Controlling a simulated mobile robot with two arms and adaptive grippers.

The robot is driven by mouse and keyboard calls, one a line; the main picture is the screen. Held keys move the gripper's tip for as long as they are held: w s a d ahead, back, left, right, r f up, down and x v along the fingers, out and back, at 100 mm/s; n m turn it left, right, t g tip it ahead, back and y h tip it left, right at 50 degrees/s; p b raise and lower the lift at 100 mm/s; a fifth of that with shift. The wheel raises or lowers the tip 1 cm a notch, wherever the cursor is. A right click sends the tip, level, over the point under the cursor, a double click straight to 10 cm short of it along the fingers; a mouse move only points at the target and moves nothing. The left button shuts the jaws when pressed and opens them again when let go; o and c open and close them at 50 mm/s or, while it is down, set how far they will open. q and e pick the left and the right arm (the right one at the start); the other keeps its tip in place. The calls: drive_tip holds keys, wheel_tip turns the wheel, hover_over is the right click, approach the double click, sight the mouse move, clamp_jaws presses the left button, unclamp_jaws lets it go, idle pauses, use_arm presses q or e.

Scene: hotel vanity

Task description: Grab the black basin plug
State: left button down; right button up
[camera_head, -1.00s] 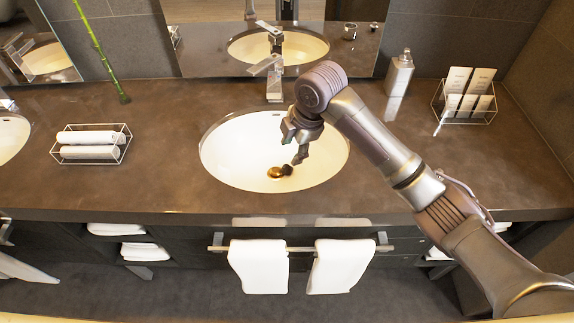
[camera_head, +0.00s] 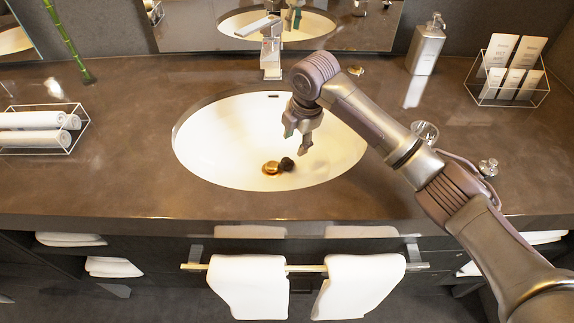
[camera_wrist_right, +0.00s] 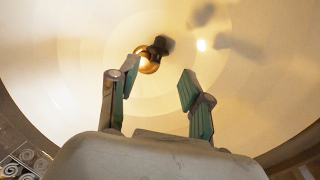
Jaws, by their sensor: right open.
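The black basin plug (camera_head: 287,163) is a small dark piece low in the white basin (camera_head: 215,150), touching or very close to a round gold drain piece (camera_head: 271,167). In the right wrist view the dark plug (camera_wrist_right: 161,44) shows beyond the fingertips, beside the gold piece (camera_wrist_right: 147,61). My right gripper (camera_head: 297,140) reaches down over the basin, just above and right of the plug in the head view. Its two fingers (camera_wrist_right: 158,76) are spread apart with nothing between them. My left gripper is not in view.
A chrome faucet (camera_head: 271,55) stands behind the basin. A soap bottle (camera_head: 426,45), a wire rack of cards (camera_head: 508,70) and a tray of rolled towels (camera_head: 40,130) stand on the brown counter (camera_head: 130,180). White towels (camera_head: 249,285) hang in front.

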hover_over(287, 161)
drive_tip(key=s+d, duration=0.1)
drive_tip(key=d, duration=0.1)
drive_tip(key=x, duration=0.3)
drive_tip(key=s+x, duration=0.1)
drive_tip(key=x, duration=0.1)
drive_tip(key=shift+d, duration=0.1)
drive_tip(key=shift+a+x, duration=0.15)
drive_tip(key=shift+x, duration=1.2)
drive_tip(key=shift+a+x, duration=0.15)
drive_tip(key=shift+x, duration=1.2)
drive_tip(key=shift+s, duration=0.2)
drive_tip(key=c, duration=0.9)
drive_tip(key=shift+r, duration=0.15)
